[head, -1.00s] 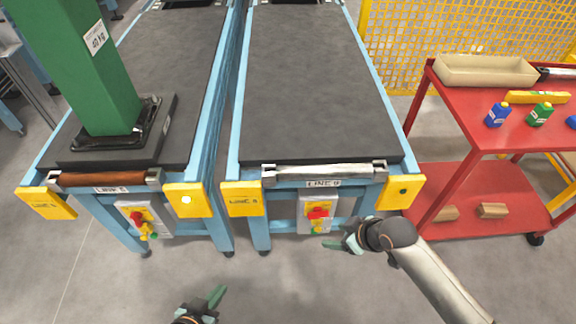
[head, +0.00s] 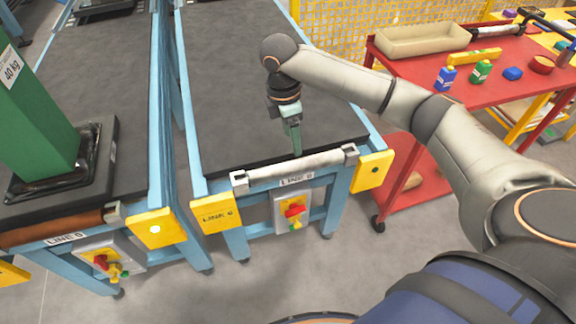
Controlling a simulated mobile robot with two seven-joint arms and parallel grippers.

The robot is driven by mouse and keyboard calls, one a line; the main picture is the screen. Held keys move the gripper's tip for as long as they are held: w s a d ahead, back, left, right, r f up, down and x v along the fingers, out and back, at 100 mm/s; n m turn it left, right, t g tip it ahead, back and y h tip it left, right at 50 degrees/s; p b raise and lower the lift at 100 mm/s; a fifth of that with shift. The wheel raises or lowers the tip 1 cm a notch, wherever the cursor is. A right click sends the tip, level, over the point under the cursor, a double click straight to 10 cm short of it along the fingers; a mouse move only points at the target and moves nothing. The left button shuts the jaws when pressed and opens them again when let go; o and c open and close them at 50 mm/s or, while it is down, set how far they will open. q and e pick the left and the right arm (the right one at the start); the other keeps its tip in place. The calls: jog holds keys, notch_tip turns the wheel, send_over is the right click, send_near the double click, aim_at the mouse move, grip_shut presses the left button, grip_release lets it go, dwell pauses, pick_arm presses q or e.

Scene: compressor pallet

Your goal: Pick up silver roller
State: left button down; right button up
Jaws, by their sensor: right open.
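The silver roller (head: 298,168) lies across the front end of the right conveyor (head: 262,75), held between two grey end brackets. My right gripper (head: 296,150) points down just above and behind the middle of the roller. It is open and holds nothing. Its fingers are seen nearly edge-on, and I cannot tell whether they touch the roller. My left gripper is not in view.
A brown roller (head: 50,226) sits at the front of the left conveyor (head: 120,62), which bears a green column (head: 35,115). A red cart (head: 425,90) with a beige tray (head: 422,40) and small bottles stands at right. Yellow corner plates (head: 372,172) flank the roller.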

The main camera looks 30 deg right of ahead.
aim_at(296, 162)
jog(key=f, duration=0.3)
jog(key=d+f, duration=0.1)
jog(key=f, duration=0.6)
jog(key=shift+d+f+b, duration=0.25)
jog(key=shift+b, duration=0.1)
jog(key=shift+c, duration=0.4)
grip_shut()
jog(key=shift+r, duration=0.1)
